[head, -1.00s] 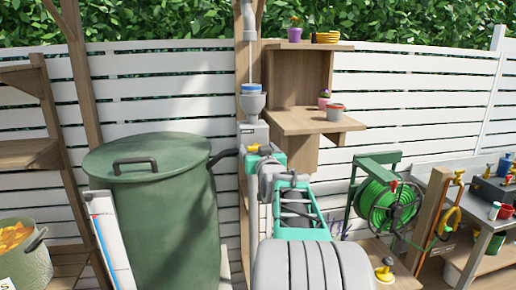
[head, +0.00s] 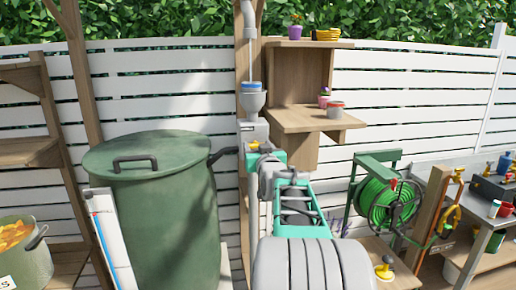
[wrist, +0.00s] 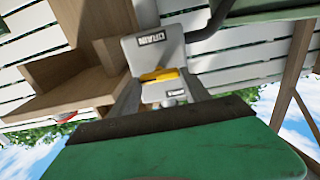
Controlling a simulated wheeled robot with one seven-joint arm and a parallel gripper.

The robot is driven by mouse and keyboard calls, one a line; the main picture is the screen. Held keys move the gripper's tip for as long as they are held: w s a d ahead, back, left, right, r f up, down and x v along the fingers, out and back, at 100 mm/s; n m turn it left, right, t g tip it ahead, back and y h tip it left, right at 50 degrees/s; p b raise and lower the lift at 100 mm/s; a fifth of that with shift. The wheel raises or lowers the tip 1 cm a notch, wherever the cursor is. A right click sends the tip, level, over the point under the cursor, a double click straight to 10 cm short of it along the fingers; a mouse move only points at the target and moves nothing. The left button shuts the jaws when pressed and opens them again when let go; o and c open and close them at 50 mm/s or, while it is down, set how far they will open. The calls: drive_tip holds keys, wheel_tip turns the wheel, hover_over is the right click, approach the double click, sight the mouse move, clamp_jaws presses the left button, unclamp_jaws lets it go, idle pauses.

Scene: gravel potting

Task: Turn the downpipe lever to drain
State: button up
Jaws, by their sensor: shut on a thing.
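The downpipe diverter is a pale grey box (head: 250,130) on the downpipe (head: 250,60), just right of the green water butt. Its yellow lever (head: 254,146) shows only in small part behind my gripper in the head view. In the wrist view the yellow lever (wrist: 160,75) lies across the picture, close below the DRAIN label (wrist: 161,38) on the box. My gripper (wrist: 163,88) is shut on the lever, with a grey finger on either side of it. The green hand covers the lower part of the wrist view.
A green water butt (head: 165,215) stands left, joined to the diverter by a dark pipe (head: 222,154). A wooden shelf (head: 300,121) with small pots is close on the right. A green hose reel (head: 380,205) and a workbench stand further right.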

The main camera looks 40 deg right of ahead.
drive_tip(key=shift+f+m+b, duration=0.15)
drive_tip(key=shift+m+b, duration=0.15)
drive_tip(key=shift+b, duration=0.1)
drive_tip(key=m+b, duration=0.2)
drive_tip(key=shift+d+f+b, duration=0.1)
drive_tip(key=shift+b, duration=0.2)
drive_tip(key=m+b, duration=0.3)
drive_tip(key=m, duration=0.4)
drive_tip(key=m+b, duration=0.3)
drive_tip(key=m, duration=0.5)
drive_tip(key=shift+s+d+b, duration=0.15)
drive_tip(key=shift+b, duration=0.15)
drive_tip(key=shift+m, duration=0.3)
drive_tip(key=o, duration=1.4)
